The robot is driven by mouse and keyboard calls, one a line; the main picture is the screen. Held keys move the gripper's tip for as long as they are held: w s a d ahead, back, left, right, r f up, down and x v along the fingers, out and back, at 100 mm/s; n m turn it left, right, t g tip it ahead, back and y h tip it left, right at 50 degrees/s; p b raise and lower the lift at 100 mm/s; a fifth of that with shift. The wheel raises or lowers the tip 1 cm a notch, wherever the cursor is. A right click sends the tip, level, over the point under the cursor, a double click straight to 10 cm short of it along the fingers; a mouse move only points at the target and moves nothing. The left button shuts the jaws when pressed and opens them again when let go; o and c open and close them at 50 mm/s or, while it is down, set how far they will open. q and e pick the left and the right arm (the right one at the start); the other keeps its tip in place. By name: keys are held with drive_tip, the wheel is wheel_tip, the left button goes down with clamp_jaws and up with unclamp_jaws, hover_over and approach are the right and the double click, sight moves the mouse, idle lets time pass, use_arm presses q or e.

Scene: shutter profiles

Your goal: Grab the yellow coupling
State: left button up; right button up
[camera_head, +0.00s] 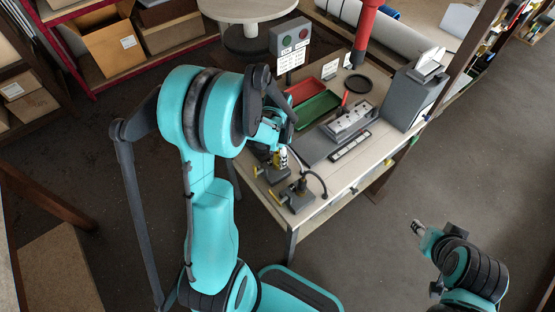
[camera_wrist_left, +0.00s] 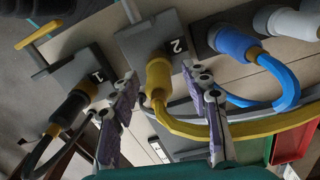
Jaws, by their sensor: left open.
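The yellow coupling (camera_wrist_left: 158,77) sits in a grey block marked 2 (camera_wrist_left: 150,38) in the left wrist view, with a yellow hose curving from it to the right. In the head view it is mostly hidden by my left arm. My left gripper (camera_wrist_left: 162,84) is open, with one finger on each side of the coupling in the picture. I cannot tell whether the fingers touch it. The left gripper (camera_head: 277,137) is above the table's left edge in the head view. My right gripper (camera_head: 418,228) is away from the table at the lower right; its jaws are too small to read.
A block marked 1 (camera_wrist_left: 88,68) with a dark coupling (camera_wrist_left: 70,107) is to the left. A blue coupling (camera_wrist_left: 236,43) and a white one (camera_wrist_left: 292,22) are to the right. A red tray (camera_head: 303,90), green tray (camera_head: 305,111) and grey box (camera_head: 408,98) occupy the table.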

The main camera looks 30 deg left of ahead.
use_arm(q)
drive_tip(key=shift+r, duration=0.1)
clamp_jaws()
